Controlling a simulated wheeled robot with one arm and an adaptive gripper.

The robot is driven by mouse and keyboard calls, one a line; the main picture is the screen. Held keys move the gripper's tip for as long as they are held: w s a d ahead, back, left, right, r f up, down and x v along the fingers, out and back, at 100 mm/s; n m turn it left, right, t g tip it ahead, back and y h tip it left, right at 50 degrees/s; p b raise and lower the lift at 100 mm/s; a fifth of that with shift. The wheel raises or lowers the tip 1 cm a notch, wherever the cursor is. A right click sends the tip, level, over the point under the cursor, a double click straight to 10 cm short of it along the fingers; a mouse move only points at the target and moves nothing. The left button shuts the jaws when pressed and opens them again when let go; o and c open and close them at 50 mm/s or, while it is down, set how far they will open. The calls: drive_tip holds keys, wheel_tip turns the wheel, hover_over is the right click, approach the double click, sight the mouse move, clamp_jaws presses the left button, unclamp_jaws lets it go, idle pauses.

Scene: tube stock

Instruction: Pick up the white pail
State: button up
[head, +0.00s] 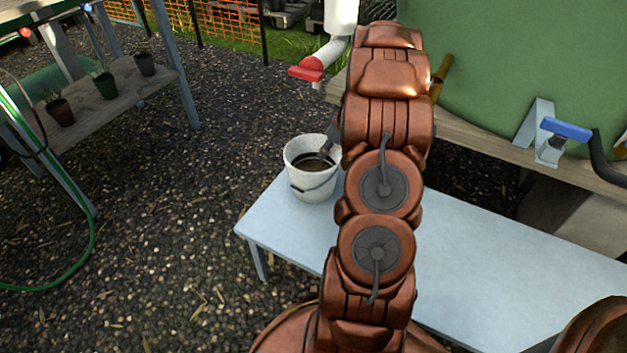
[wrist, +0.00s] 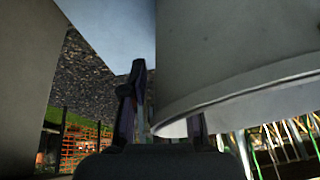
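In the wrist view the pail's wall and rim (wrist: 240,60) fill the right side, very close. My gripper (wrist: 162,100) shows two spread fingers. One is outside the wall with a thin gap; the other is partly hidden behind the rim. Contact is unclear.
A white pipe with a red tap (head: 308,70) hangs above and behind the pail. A large green tank (head: 500,60) with a blue-handled fitting (head: 566,128) stands at right. A potting bench (head: 110,95) stands at left. Gravel lies between.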

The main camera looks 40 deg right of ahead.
clamp_jaws()
drive_tip(key=shift+r, duration=0.1)
idle(0.7)
